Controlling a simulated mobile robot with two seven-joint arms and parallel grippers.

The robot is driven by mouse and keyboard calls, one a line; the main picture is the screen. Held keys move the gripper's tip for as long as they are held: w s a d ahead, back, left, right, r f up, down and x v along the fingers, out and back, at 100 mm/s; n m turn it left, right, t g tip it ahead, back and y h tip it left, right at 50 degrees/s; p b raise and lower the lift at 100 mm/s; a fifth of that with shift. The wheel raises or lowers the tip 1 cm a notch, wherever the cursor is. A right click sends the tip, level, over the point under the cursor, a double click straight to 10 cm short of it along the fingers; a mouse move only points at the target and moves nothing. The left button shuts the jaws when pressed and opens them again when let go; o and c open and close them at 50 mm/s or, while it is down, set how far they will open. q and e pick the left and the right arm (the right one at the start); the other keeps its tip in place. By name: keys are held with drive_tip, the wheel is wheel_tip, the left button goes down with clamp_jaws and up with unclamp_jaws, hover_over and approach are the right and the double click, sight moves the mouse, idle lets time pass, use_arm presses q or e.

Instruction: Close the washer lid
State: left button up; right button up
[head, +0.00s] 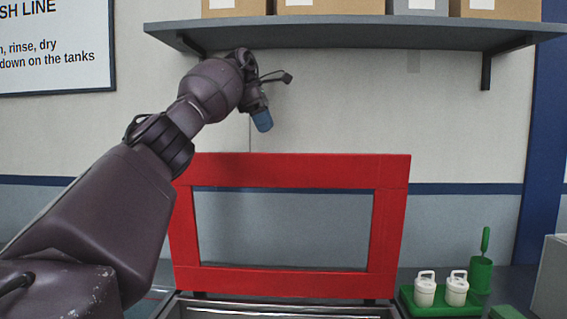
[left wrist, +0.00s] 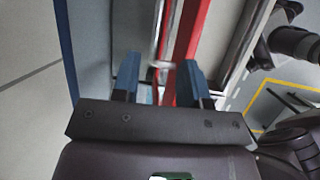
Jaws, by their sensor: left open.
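The washer lid (head: 290,171) is a red frame with a large window, standing upright and open in the head view. It rises from the back of the metal washer (head: 280,311), whose rim shows at the bottom edge. My left gripper (head: 262,122) is above the lid's top edge, apart from it in the picture, with blue fingertips pointing down. In the left wrist view its two blue fingers (left wrist: 159,78) are spread and empty. The red lid (left wrist: 190,35) runs below and between them there. My right gripper is not in view.
A grey wall shelf (head: 350,37) with boxes hangs above my left gripper. A green tray (head: 440,308) with two white lidded pots stands right of the washer, beside a green cup (head: 481,275). A sign (head: 50,45) is on the wall at left.

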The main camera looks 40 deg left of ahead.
sight(279, 156)
use_arm(q)
drive_tip(key=b+x, duration=0.2)
drive_tip(key=x, duration=0.7)
drive_tip(key=shift+f, duration=0.1)
drive_tip(key=shift+w+f, duration=0.15)
drive_tip(key=shift+f, duration=0.2)
drive_tip(key=shift+d, duration=0.1)
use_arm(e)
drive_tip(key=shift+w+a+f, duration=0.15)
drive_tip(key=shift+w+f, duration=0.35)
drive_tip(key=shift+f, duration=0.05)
use_arm(q)
drive_tip(key=c, duration=0.6)
clamp_jaws()
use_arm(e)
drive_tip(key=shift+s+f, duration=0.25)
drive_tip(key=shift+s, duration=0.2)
